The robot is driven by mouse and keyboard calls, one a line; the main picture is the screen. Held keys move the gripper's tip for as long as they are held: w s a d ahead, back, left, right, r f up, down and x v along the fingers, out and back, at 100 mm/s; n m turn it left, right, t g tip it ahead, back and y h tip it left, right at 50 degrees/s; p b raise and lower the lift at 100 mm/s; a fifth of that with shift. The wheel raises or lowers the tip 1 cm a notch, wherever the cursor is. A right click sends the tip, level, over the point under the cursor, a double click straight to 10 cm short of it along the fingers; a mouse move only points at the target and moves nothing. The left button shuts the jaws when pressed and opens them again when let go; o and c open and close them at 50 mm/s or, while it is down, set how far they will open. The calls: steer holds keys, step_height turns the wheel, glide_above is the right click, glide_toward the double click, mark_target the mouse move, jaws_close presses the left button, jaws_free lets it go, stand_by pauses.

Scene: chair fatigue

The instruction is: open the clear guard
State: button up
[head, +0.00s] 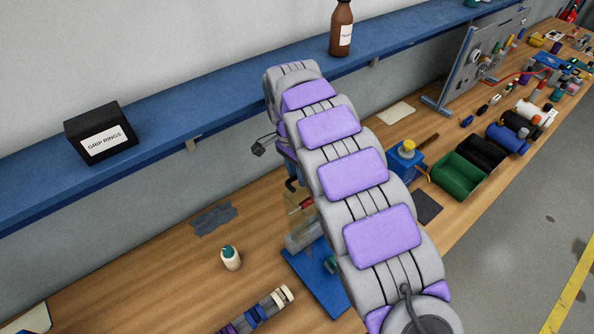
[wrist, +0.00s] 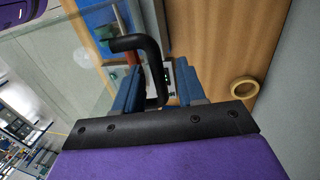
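The clear guard (head: 299,234) stands over a blue base (head: 322,278) on the bench and is partly hidden behind my arm in the head view. In the wrist view a see-through pane (wrist: 72,75), apparently the guard, fills the left side. A black bent handle (wrist: 150,52) stands in front of my gripper (wrist: 156,88). Its lower leg runs down between my two blue fingers, with a gap still visible to the right finger. My gripper is open around the handle. Whether a finger touches it I cannot tell.
A tan ring (wrist: 241,92) lies on wood right of my gripper. A blue shelf (head: 170,140) runs behind, with a black box (head: 100,133). A green bin (head: 458,174) stands right.

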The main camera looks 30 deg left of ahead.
steer(key=v, duration=0.7)
steer(key=shift+r+p, duration=0.15)
steer(key=shift+p, duration=0.15)
steer(key=shift+w+a, duration=0.1)
stand_by(0.4)
